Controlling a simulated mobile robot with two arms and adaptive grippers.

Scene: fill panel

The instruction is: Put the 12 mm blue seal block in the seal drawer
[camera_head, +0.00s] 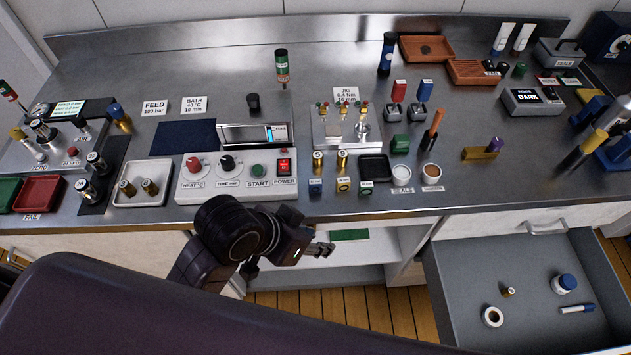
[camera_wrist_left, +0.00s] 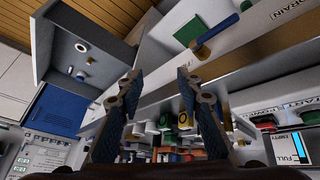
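A small blue block (camera_head: 315,186) stands at the counter's front edge, left of a yellow-ringed block (camera_head: 343,184) and a green block (camera_head: 365,188). Its size marking is too small to read. An open grey drawer (camera_head: 460,290) is at the lower right; it also shows in the left wrist view (camera_wrist_left: 110,50). No seal label is readable on it. My left gripper (camera_head: 322,249) is in front of and below the counter edge, below the blue block and apart from it. In the left wrist view its fingers (camera_wrist_left: 158,88) are spread with nothing held between them. My right gripper is not in view.
The drawer holds a white roll (camera_head: 492,317), a blue-lidded jar (camera_head: 564,284), a marker (camera_head: 577,308) and a small brass piece (camera_head: 509,292). Brass cylinders (camera_head: 342,160) and a black tray (camera_head: 374,168) stand behind the blocks. The control box (camera_head: 240,184) is to their left.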

